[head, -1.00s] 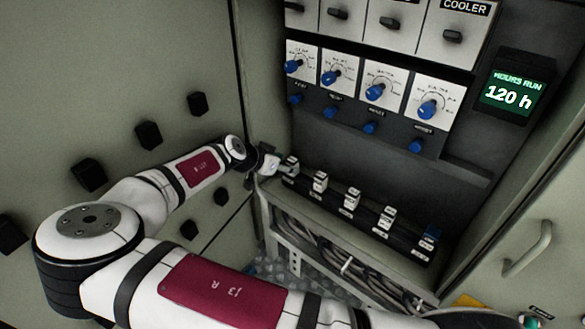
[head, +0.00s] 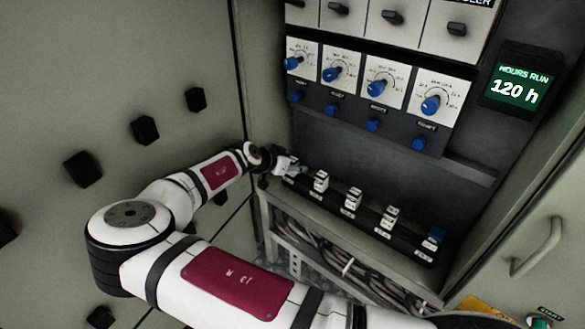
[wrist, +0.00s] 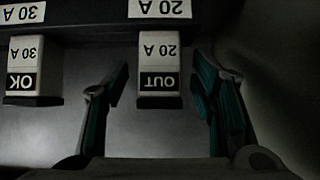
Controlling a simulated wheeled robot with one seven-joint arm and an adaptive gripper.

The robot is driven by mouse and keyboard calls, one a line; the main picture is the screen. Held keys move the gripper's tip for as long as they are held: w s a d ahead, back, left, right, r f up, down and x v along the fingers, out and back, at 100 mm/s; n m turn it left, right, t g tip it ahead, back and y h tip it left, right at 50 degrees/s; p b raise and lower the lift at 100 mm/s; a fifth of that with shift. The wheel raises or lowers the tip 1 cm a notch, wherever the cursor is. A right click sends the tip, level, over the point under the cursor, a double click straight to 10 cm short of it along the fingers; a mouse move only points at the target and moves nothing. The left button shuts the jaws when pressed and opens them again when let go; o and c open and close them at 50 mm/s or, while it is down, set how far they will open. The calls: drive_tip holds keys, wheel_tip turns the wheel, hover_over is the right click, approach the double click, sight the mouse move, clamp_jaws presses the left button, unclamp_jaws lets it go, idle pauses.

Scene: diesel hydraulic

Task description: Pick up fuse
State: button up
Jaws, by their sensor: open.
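In the wrist view a white fuse marked 20 A and OUT (wrist: 159,68) stands in the strip, its lettering upside down. My gripper (wrist: 161,85) is open, one finger on each side of this fuse, with a visible gap on both sides. A second fuse marked 30 A and OK (wrist: 35,68) is to the left, outside the fingers. In the head view my gripper (head: 293,168) is at the left end of the fuse row and largely hides the leftmost fuse. Further white fuses (head: 353,198) stand to its right.
A blue piece (head: 435,238) sits at the right end of the fuse strip. Blue knobs (head: 383,91) and a ledge (head: 445,167) are above the row. Cables (head: 335,258) run below. The cabinet side wall (head: 190,50) is close on the arm's left.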

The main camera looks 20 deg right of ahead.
clamp_jaws()
drive_tip(key=shift+r, duration=0.15)
